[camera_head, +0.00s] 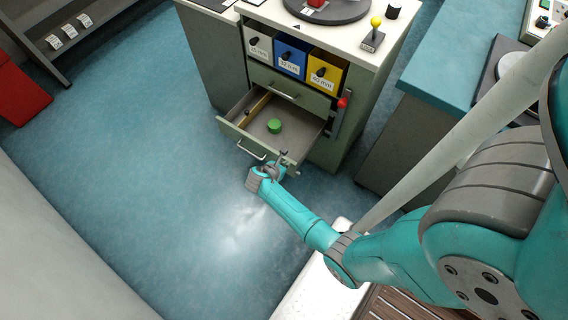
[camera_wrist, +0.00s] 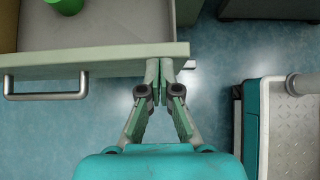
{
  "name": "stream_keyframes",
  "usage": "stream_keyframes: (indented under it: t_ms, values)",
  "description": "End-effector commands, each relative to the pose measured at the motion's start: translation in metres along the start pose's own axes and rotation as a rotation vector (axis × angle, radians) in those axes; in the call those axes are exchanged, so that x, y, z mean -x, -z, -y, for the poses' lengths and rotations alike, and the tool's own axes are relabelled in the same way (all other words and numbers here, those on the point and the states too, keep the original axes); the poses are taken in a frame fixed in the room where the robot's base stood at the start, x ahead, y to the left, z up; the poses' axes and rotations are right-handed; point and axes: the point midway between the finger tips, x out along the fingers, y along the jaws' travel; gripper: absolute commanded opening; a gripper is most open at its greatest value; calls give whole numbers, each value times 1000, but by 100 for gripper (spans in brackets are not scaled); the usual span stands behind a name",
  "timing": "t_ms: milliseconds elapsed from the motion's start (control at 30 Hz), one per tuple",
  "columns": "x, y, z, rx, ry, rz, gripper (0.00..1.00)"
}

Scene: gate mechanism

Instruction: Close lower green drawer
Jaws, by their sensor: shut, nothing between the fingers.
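The lower green drawer (camera_head: 262,140) of the cabinet stands pulled out, with its handle (camera_head: 250,150) on the front. A green round piece (camera_head: 275,126) lies inside it. In the wrist view the drawer front (camera_wrist: 100,59) spans the upper left, with its metal handle (camera_wrist: 45,96) at left. My gripper (camera_wrist: 160,66) is shut and empty, its fingertips at the right end of the drawer front. They look very close to the front; I cannot tell if they touch. In the head view my gripper (camera_head: 283,156) is at the drawer's front right corner.
The upper drawer (camera_head: 290,90) is shut. Above it are white, blue and yellow bins (camera_head: 325,72). A red-tipped lever (camera_head: 342,103) sits on the cabinet's right side. A teal-topped counter (camera_head: 440,60) stands at right. The floor (camera_head: 150,150) in front and left is clear.

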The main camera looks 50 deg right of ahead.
Motion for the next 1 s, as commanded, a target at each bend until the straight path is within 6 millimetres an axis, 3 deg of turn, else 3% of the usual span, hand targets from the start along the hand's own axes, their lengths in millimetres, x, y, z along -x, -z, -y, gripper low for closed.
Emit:
stream_keyframes:
  t_ms: [367,1000]
  values:
    - [-14,-14,1,-3,3,0,0]
    - [-120,-121,1,-4,2,0,0]
